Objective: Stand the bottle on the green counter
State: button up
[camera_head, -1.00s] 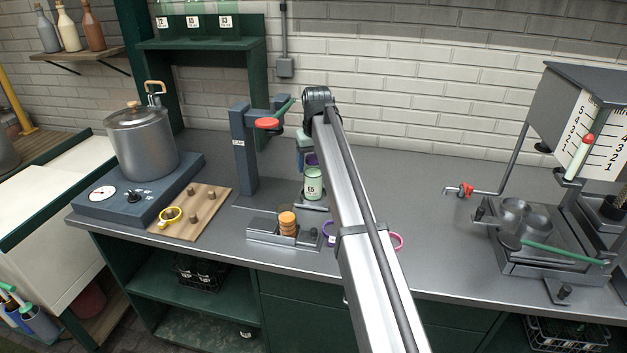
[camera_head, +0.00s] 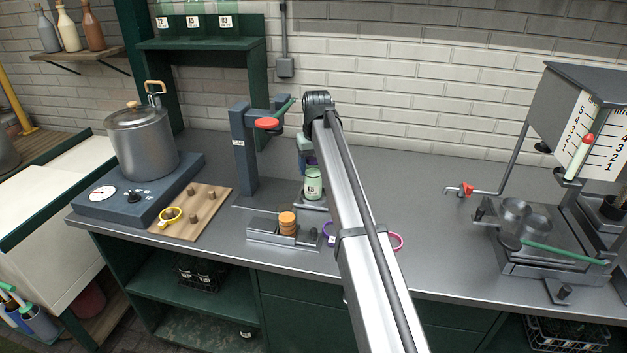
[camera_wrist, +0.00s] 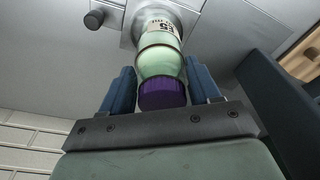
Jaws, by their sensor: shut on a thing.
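The bottle (camera_head: 313,184) is pale green with a white label and a purple cap. It is upright at the press, over or on the press's metal base plate; I cannot tell if its bottom touches. In the wrist view the bottle (camera_wrist: 160,62) has its purple cap (camera_wrist: 162,94) between the blue fingers of my gripper (camera_wrist: 162,88), which is shut on it. In the head view my arm hides most of the gripper. The counter (camera_head: 420,210) has a grey top and green cabinet fronts.
A metal holder with orange discs (camera_head: 288,224) and purple and pink rings (camera_head: 396,241) lie in front. A pot (camera_head: 141,143) is left, a metal fixture (camera_head: 540,240) right. The counter between arm and fixture is clear.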

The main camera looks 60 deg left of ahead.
jog(key=shift+r, duration=0.4)
jog(key=c, duration=0.3)
jog(key=shift+r, duration=1.15)
